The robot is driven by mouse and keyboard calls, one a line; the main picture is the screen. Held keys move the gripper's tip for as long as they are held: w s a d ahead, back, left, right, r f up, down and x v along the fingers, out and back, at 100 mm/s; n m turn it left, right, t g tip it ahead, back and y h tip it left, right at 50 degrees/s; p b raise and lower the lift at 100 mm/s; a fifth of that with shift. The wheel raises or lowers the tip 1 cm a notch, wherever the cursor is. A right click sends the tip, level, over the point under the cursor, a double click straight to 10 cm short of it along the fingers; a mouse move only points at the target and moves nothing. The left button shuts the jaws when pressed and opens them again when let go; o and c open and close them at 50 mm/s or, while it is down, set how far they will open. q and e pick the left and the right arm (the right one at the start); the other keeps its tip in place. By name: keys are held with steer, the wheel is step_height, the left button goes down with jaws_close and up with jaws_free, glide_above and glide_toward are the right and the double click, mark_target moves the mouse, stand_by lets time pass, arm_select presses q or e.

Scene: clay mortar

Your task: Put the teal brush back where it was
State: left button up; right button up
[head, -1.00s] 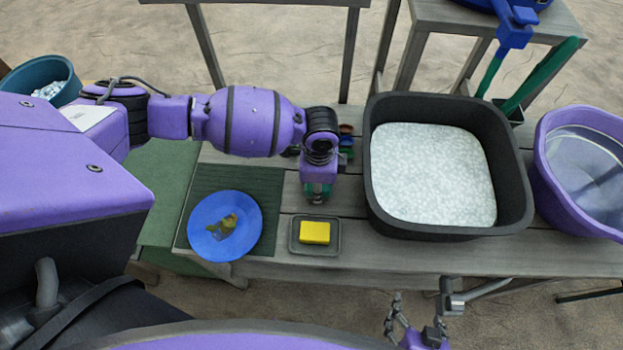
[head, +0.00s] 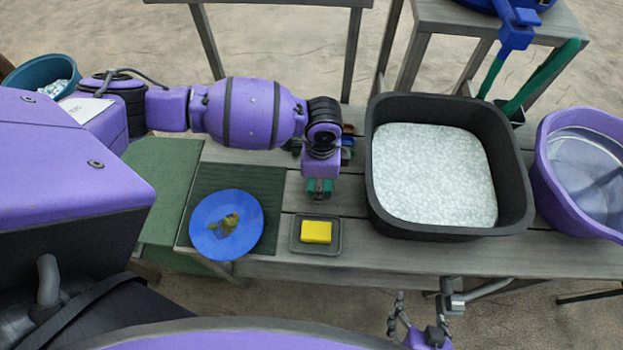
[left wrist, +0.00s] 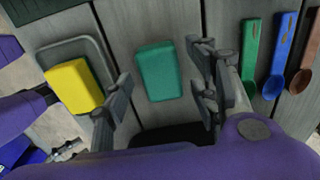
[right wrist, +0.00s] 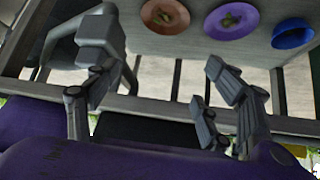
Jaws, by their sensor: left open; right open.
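A teal rectangular block (left wrist: 158,72), which I take to be the brush, lies on the grey wooden table beside the tray; bristles are not visible. My left gripper (left wrist: 163,95) is open, with its fingers on either side of the teal block and apart from it. In the head view the left gripper (head: 319,190) hangs over the block and hides most of it. A yellow block (head: 316,232) sits in a small dark tray (head: 296,248) just in front. My right gripper (head: 415,325) is open and empty, below the table's front edge.
A black tub of white granules (head: 435,175) stands right of the left gripper, with a purple basin (head: 585,165) beyond. A blue plate (head: 215,250) lies on a green mat at left. A green spoon (left wrist: 251,55), blue spoon (left wrist: 281,55) and brown spoon (left wrist: 306,60) lie nearby.

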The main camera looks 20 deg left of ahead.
arm_select(q)
step_height(320, 180, up, 9)
steer(key=shift+w+f+p, duration=0.1)
steer(key=shift+p, duration=0.2)
steer(key=shift+r, duration=0.6)
steer(key=shift+f, duration=0.1)
